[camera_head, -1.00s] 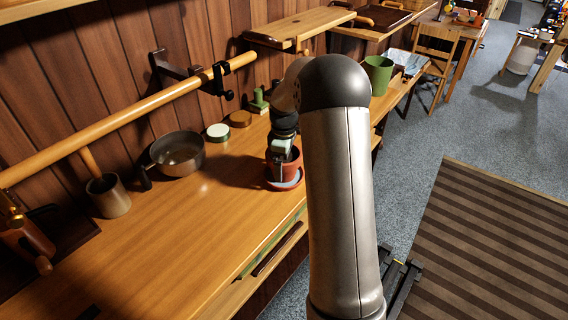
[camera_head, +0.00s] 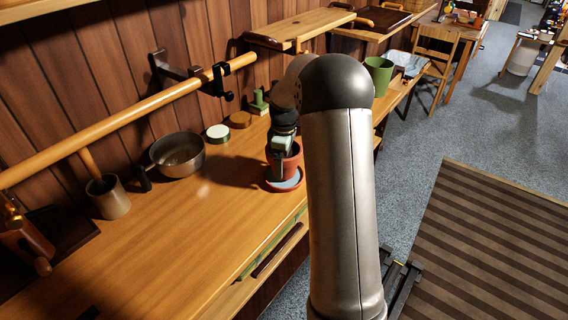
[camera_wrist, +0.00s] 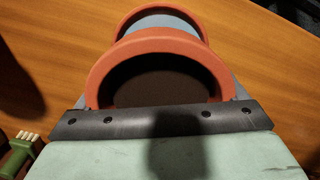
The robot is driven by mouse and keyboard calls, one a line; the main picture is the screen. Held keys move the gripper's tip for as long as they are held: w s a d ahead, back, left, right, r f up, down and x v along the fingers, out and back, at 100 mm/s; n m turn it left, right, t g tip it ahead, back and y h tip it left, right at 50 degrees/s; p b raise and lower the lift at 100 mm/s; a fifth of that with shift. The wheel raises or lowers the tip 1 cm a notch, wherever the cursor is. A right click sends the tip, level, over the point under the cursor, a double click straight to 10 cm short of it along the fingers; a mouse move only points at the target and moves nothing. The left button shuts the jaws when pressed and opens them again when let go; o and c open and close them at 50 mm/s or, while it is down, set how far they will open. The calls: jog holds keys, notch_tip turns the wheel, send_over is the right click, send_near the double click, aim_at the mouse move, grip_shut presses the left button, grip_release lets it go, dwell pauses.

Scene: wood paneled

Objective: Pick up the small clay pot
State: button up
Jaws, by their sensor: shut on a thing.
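The small clay pot (camera_head: 292,164) is terracotta red and shows on the wooden counter, partly hidden behind my gripper and beside my arm. A reddish saucer with a pale blue inside (camera_head: 287,184) shows just below it. In the wrist view the pot's thick rim (camera_wrist: 153,42) and dark inside fill the middle, and the saucer (camera_wrist: 163,23) shows beyond it. My gripper (camera_head: 278,168) points down and is shut on the pot at its near side. I cannot tell whether the pot touches the saucer.
A metal pan (camera_head: 178,155), a wooden cup (camera_head: 109,197) and small round lids (camera_head: 218,133) stand along the wall side. A wooden rail (camera_head: 120,117) runs above the counter (camera_head: 190,235). A green cup (camera_head: 378,74) stands further back. The front counter is clear.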

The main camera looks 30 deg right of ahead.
jog(key=s+a+r+b, duration=0.2)
jog(key=s+r, duration=0.3)
jog(key=s, duration=0.1)
jog(key=s+a+r+b, duration=0.1)
jog(key=s+a+r, duration=0.2)
jog(key=s+r, duration=0.3)
jog(key=shift+s+a+b, duration=0.35)
jog(key=shift+s+b, duration=0.05)
